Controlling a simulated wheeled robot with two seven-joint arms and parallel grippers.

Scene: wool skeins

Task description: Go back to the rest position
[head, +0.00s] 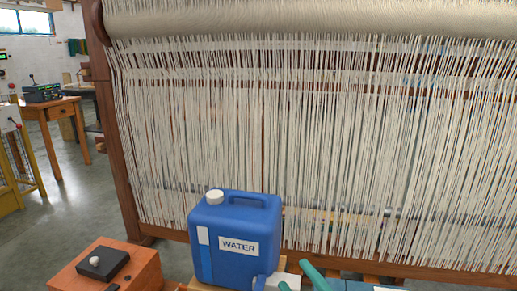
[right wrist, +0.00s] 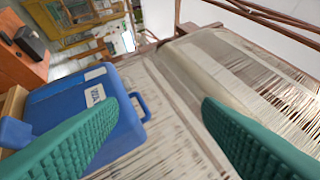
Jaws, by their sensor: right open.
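My right gripper (head: 295,275) shows at the bottom edge of the head view, only its teal fingers and a little of what is behind them. In the right wrist view its two teal ribbed fingers (right wrist: 158,102) stand wide apart with nothing held between them. In the head view it is just right of a blue water jug (head: 236,268). In the right wrist view the jug (right wrist: 60,108) lies partly behind the left finger; I cannot tell whether they touch. My left gripper is in neither view. No wool skeins show.
A large loom with pale warp threads (head: 300,130) fills the space ahead. An orange-brown wooden box (head: 140,272) with a black knobbed block (head: 103,263) is left of the jug. A wooden table with a device (head: 42,93) stands farther left. Grey floor (head: 85,205) is open between.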

